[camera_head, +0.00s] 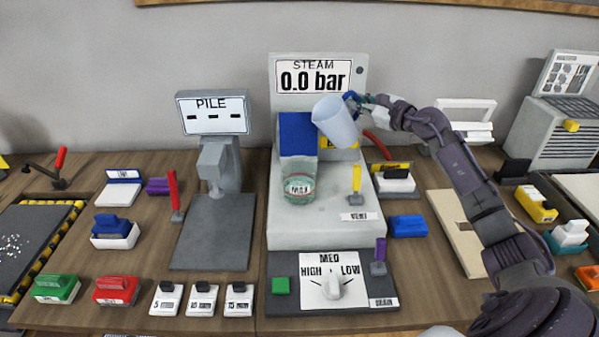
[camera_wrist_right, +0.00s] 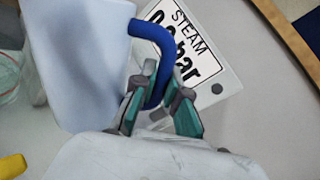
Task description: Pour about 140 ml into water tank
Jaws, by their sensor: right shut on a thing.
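A translucent pale jug (camera_head: 334,122) with a blue handle is held in the air in front of the steam unit, above and right of the water tank. It leans to the left in the head view, and no stream of water shows. My right gripper (camera_head: 358,103) is shut on the handle; the right wrist view shows its fingers (camera_wrist_right: 162,88) around the blue handle beside the jug (camera_wrist_right: 80,62). The water tank (camera_head: 299,188) is a clear greenish vessel with a MAX label, on the steam unit. Its water level is hard to tell. My left gripper is out of view.
The steam unit's display (camera_head: 315,80) reads 0.0 bar. A blue flap (camera_head: 297,134) stands behind the tank, and a yellow lever (camera_head: 356,178) stands to its right. A PILE gauge (camera_head: 212,112) stands left. A HIGH/MED/LOW dial (camera_head: 332,288) is in front.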

